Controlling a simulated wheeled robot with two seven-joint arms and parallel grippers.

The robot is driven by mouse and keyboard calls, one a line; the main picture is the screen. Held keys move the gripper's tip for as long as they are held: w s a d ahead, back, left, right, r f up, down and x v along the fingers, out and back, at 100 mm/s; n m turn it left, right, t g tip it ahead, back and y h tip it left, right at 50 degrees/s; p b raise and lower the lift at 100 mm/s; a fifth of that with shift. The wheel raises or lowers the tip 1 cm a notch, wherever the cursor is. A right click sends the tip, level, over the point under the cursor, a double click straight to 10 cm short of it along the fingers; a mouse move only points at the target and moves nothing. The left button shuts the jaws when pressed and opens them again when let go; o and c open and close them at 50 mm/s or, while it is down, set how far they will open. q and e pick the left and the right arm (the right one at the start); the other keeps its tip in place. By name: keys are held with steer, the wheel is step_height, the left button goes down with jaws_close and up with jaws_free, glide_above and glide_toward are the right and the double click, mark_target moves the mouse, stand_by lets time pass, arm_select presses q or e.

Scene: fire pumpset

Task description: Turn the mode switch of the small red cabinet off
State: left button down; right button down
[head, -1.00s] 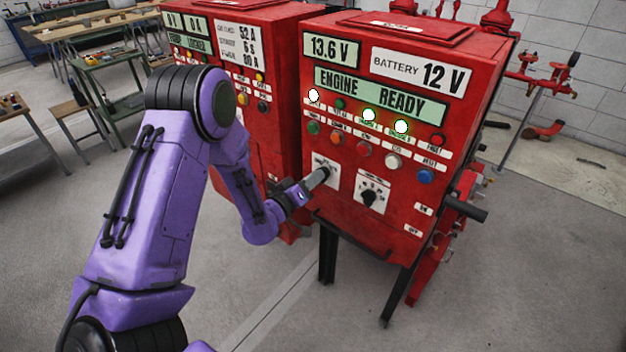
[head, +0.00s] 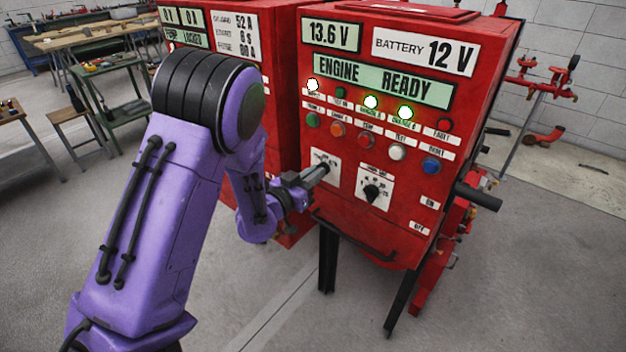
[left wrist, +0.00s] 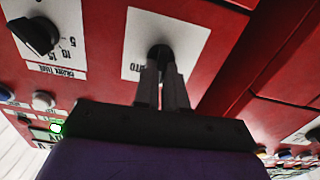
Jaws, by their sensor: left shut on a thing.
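The small red cabinet (head: 385,240) stands at the right in the head view, its display reading ENGINE READY. The mode switch is a dark knob on a white plate (head: 333,160), low on its front; the plate also shows in the left wrist view (left wrist: 188,48). My left gripper (head: 322,170) reaches the plate from the left, and in the left wrist view its two fingers (left wrist: 161,68) are shut on the dark mode switch knob (left wrist: 160,52). The fingers hide most of the knob, so I cannot tell its exact position. My right gripper is in neither view.
A second black knob (head: 372,192) on its own white plate sits just right of the switch. Buttons and lamps are above. A dark bar handle (head: 355,240) runs below. A larger red cabinet (head: 282,100) stands close on the left. The floor in front is clear.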

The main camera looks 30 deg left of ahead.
arm_select(q)
steer(key=shift+m, duration=0.4)
steer(key=c, duration=1.2)
jaws_free()
steer(key=shift+s, duration=0.15)
steer(key=s, duration=1)
steer(key=shift+s+a+b, duration=0.15)
steer(key=shift+a+b, duration=0.2)
steer(key=shift+a, duration=0.1)
